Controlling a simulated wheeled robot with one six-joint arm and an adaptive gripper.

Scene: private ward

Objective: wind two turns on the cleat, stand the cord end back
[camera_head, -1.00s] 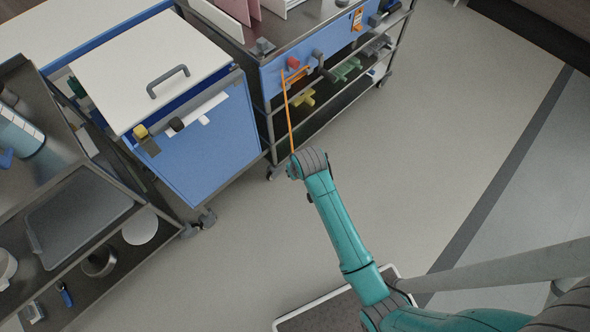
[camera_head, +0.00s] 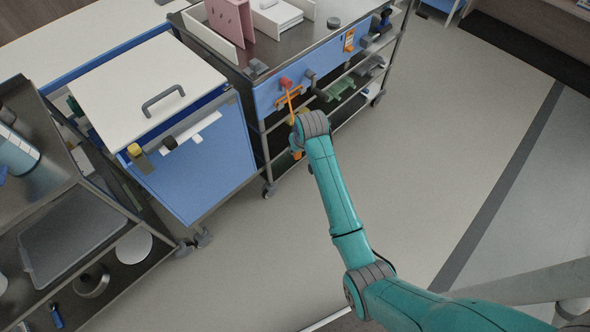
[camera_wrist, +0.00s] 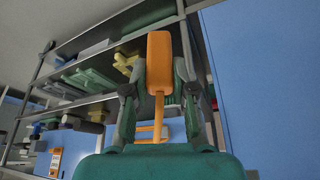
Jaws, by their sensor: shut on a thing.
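The orange cord (camera_head: 290,103) runs from the blue side panel of the cart to my gripper. Orange strands cross near a red knob (camera_head: 285,82), where the cleat appears to be; it is too small to count turns. In the wrist view, my gripper (camera_wrist: 158,88) is shut on the thick orange cord end (camera_wrist: 158,48), with one finger on each side. The cord (camera_wrist: 159,108) goes from it toward orange crosspieces (camera_wrist: 150,129) on the panel. In the head view, my wrist hides the fingers, and the orange end (camera_head: 297,154) shows just below it.
The cart's open shelves hold green (camera_head: 346,88) and yellow (camera_wrist: 125,62) pieces close to my gripper. A dark grey peg (camera_head: 310,75) sticks out right of the red knob. A blue cabinet (camera_head: 205,165) stands at left. The floor at right is clear.

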